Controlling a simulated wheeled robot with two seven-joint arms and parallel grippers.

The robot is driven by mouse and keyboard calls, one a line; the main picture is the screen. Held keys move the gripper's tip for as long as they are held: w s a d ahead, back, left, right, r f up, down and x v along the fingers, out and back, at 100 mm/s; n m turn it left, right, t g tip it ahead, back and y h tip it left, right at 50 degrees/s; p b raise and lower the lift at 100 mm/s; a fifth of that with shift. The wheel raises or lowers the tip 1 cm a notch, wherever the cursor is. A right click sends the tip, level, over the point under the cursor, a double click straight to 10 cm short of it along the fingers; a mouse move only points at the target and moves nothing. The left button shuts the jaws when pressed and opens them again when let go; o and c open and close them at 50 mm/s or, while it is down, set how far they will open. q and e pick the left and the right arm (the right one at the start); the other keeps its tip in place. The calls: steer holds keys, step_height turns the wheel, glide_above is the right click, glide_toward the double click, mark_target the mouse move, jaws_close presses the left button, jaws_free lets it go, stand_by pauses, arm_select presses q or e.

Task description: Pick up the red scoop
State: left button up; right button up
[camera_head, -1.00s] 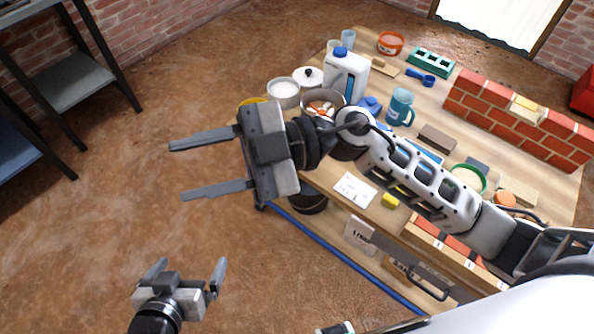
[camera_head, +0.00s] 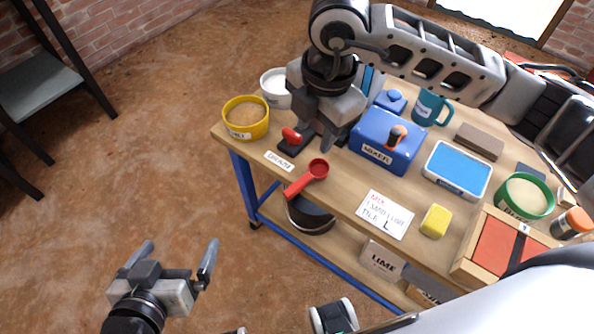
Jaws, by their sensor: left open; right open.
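The red scoop (camera_head: 306,178) lies at the table's near left edge. Its round cup is toward the table's middle and its handle points down-left, over the edge. My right gripper (camera_head: 311,150) comes in from the upper right and points down, open, just behind the scoop. Nothing shows held in it, and it looks apart from the scoop. A small red knob-like thing (camera_head: 291,135) shows beside its left finger, partly hidden. My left gripper (camera_head: 178,254) is open and empty at the lower left, over the floor and away from the table.
A yellow tub (camera_head: 246,117) stands left of my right gripper. A blue box labelled MIXER (camera_head: 387,141) stands to its right. A white note card (camera_head: 386,214) and a yellow block (camera_head: 435,221) lie right of the scoop. A dark bucket (camera_head: 311,215) sits below the table edge.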

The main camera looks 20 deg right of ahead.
steer(key=b, duration=0.1)
glide_above(304, 179)
steer(key=f, duration=0.6)
steer(key=s+f, duration=0.1)
steer(key=f, duration=0.2)
steer(key=shift+d+f, duration=0.15)
steer(key=shift+d, duration=0.2)
steer(key=shift+w+f, duration=0.1)
steer(key=shift+f, duration=0.4)
steer(key=f, duration=0.3)
steer(key=f+b, duration=0.1)
steer(key=shift+w+a+f, duration=0.2)
steer(key=shift+w+a, duration=0.05)
steer(key=shift+w, duration=0.05)
steer(key=shift+f, duration=0.3)
arm_select(q)
steer(key=shift+g, duration=0.5)
steer(key=f, duration=0.2)
steer(key=d+f, duration=0.1)
steer(key=f, duration=0.1)
steer(key=shift+f, duration=0.2)
arm_select(e)
steer(key=shift+c, duration=0.3)
arm_select(q)
steer(key=shift+r, duration=0.1)
arm_select(e)
jaws_close()
